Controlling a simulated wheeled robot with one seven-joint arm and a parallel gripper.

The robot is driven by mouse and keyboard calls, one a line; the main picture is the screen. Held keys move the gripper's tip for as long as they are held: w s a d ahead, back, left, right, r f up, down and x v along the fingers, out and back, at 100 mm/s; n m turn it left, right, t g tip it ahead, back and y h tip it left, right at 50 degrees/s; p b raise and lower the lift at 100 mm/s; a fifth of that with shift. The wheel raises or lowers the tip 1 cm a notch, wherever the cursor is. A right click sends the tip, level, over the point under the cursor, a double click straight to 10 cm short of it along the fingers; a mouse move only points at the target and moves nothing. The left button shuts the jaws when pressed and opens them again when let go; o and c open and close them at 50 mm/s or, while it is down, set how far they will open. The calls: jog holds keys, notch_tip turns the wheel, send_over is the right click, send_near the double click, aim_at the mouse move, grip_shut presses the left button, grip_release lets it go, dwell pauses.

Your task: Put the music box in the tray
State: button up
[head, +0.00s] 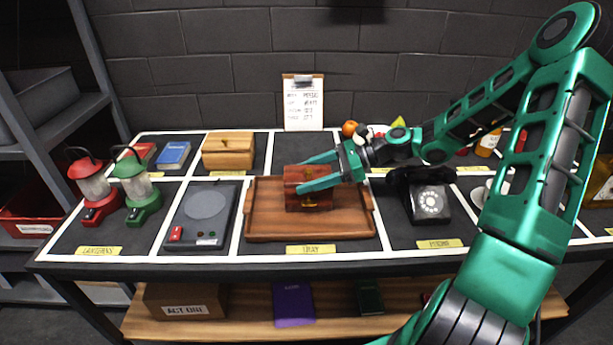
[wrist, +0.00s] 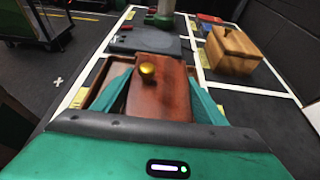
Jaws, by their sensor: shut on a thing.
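The music box is a red-brown wooden box (head: 309,199) with brass-coloured fittings. In the head view it is over the middle of the brown wooden tray (head: 262,228). My gripper (head: 318,173) reaches in from the right, its two green fingers shut on the box's sides. In the wrist view the box (wrist: 160,95) fills the space between the fingers, with a round gold knob on the face towards the camera. The tray's rim shows behind it. I cannot tell whether the box's underside touches the tray floor.
Left of the tray is a grey device with a round plate (head: 206,205); farther left stand a red lantern (head: 93,188) and a green lantern (head: 137,187). A lighter wooden box (head: 229,150) sits behind. A black telephone (head: 428,200) is right of the tray.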

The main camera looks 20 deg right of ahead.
jog(key=o, duration=2.1)
jog(key=v, duration=1.2)
jog(key=shift+r, duration=0.1)
